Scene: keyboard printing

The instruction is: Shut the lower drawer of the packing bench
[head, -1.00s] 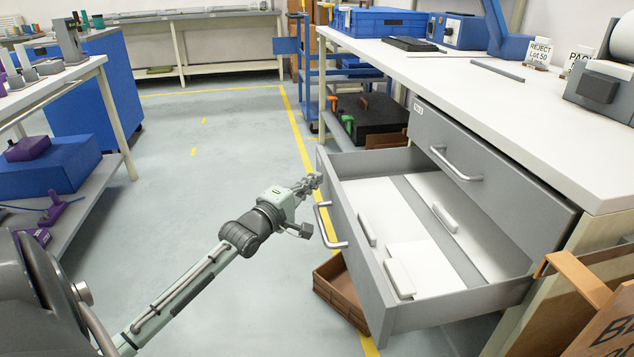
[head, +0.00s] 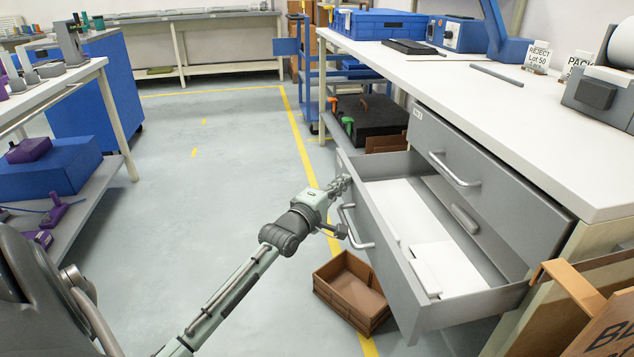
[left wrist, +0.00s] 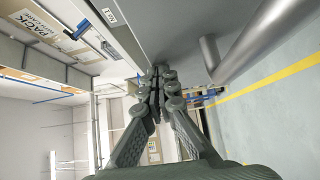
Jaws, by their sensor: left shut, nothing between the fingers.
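The lower drawer (head: 412,290) of the packing bench is partly open, its grey front standing out from the bench. Its bar handle (head: 349,228) is on the front, and white flat items (head: 448,268) lie inside. My left gripper (head: 341,185) is shut and empty, at the far end of the drawer front, beyond the handle. In the left wrist view its closed fingers (left wrist: 160,88) are close to the grey drawer front (left wrist: 180,25), with the handle (left wrist: 255,45) to their right. I cannot tell whether they touch. My right gripper is out of view.
The upper drawer (head: 480,180) is shut under the white bench top (head: 540,130). A brown crate (head: 350,290) sits on the floor below the open drawer. A brown box (head: 600,310) stands at the near right. The floor (head: 220,180) to the left is clear.

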